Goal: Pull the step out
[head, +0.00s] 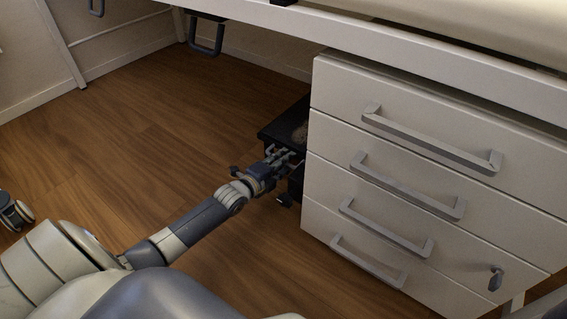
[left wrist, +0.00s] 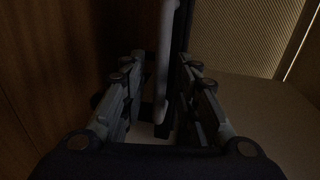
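The step (head: 283,129) is a low black piece with a flat dark top, under the table and partly hidden behind the white drawer unit. My left arm reaches down to its near side. The left gripper (head: 283,153) is at the step's front edge. In the left wrist view, the gripper (left wrist: 160,84) has its two fingers apart, one on each side of a light grey upright bar (left wrist: 166,55). The bar looks like a handle. I see a gap beside it and no clear contact. My right gripper is not in view.
The white drawer unit (head: 425,100) with grey handles stands close on the right of the step. The table's edge (head: 400,58) runs above. The wooden floor (head: 150,140) to the left is clear.

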